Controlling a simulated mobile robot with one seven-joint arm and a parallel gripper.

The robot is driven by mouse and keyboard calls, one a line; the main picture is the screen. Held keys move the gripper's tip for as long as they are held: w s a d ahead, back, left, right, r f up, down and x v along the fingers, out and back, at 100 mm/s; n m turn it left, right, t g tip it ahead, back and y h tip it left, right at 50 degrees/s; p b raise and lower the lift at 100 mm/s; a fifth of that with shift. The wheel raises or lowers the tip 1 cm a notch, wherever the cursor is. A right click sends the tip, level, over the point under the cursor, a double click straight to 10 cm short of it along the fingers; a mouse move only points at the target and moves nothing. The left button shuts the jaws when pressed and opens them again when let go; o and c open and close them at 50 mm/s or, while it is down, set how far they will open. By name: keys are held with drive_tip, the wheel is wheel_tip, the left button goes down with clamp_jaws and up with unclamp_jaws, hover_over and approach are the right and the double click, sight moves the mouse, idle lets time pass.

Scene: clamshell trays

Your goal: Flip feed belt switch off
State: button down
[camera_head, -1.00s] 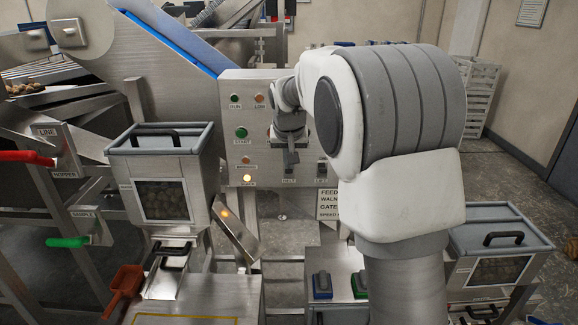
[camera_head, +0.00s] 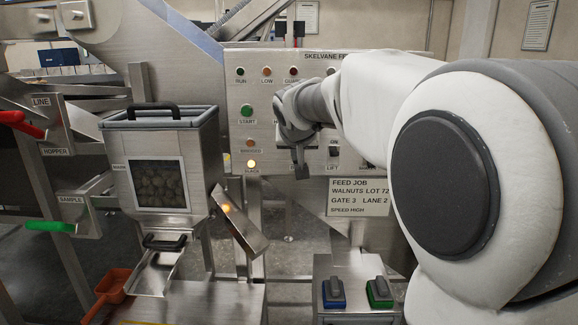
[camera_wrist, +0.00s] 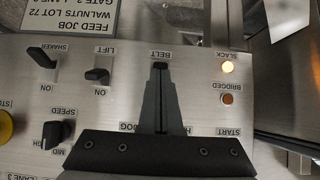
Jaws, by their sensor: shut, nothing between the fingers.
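The steel control panel (camera_head: 238,185) stands in front of me and also fills the wrist view (camera_wrist: 205,85), upside down there. Its BELT label (camera_wrist: 160,56) shows just beyond my fingertips in the wrist view. My gripper (camera_head: 301,172) is shut and empty, its fingers over the BELT position; the fingertips also show in the wrist view (camera_wrist: 160,68). The belt switch itself is hidden behind the fingers, so I cannot tell its position or whether I touch it. The lift switch (camera_wrist: 97,75) and shaker switch (camera_wrist: 48,73) are beside it.
The amber BRIDGED (camera_wrist: 227,99) and SLACK (camera_wrist: 227,67) lamps are near the fingers, as are a speed knob (camera_wrist: 55,133) and the edge of a yellow button (camera_wrist: 5,126). A walnut hopper (camera_head: 160,130) stands left of the panel. A feed job sign (camera_head: 358,197) hangs below it.

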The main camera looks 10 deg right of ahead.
drive_tip(key=shift+s+f+b, duration=0.1)
drive_tip(key=shift+f+b, duration=0.2)
drive_tip(key=shift+f, duration=0.05)
drive_tip(key=shift+r, duration=0.25)
drive_tip(key=shift+p, duration=0.35)
drive_tip(key=shift+r+p, duration=0.45)
drive_tip(key=shift+r, duration=0.3)
drive_tip(key=shift+s+r, duration=0.1)
